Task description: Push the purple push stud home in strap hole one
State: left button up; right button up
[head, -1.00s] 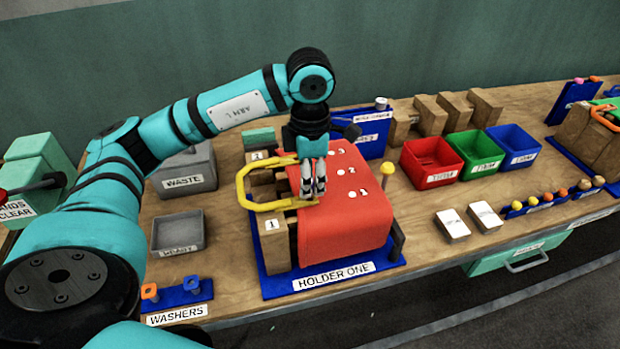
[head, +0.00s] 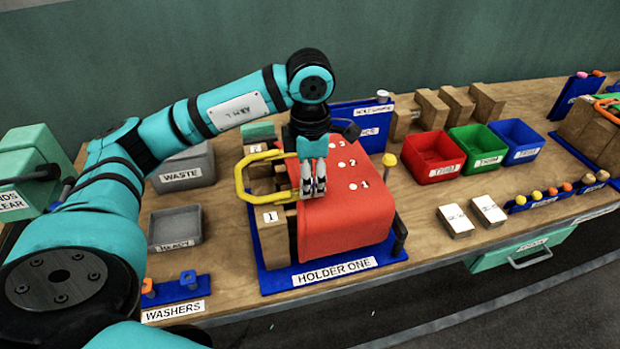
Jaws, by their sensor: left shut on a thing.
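A red cover (head: 345,225) with white spots marked 1, 2 and 3 lies over the blue-based holder one (head: 268,280); spot one (head: 353,185) is nearest the front. My left gripper (head: 313,188) points down at the cover's left edge, beside the end of a yellow U-shaped loop (head: 242,180). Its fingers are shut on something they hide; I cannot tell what. No purple push stud can be made out. A yellow-headed post (head: 389,162) stands right of the cover. My right gripper is out of view.
Red (head: 432,160), green (head: 480,155) and blue (head: 517,142) bins, white blocks (head: 455,221) and a row of studs (head: 537,195) lie right. Bare table separates the holder from the white blocks.

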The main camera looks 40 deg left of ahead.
pick_arm(q)
jog(key=shift+f, duration=0.45)
jog(key=o, duration=0.8)
jog(key=shift+r, duration=0.1)
notch_tip(320, 180, up, 12)
dwell(0.5)
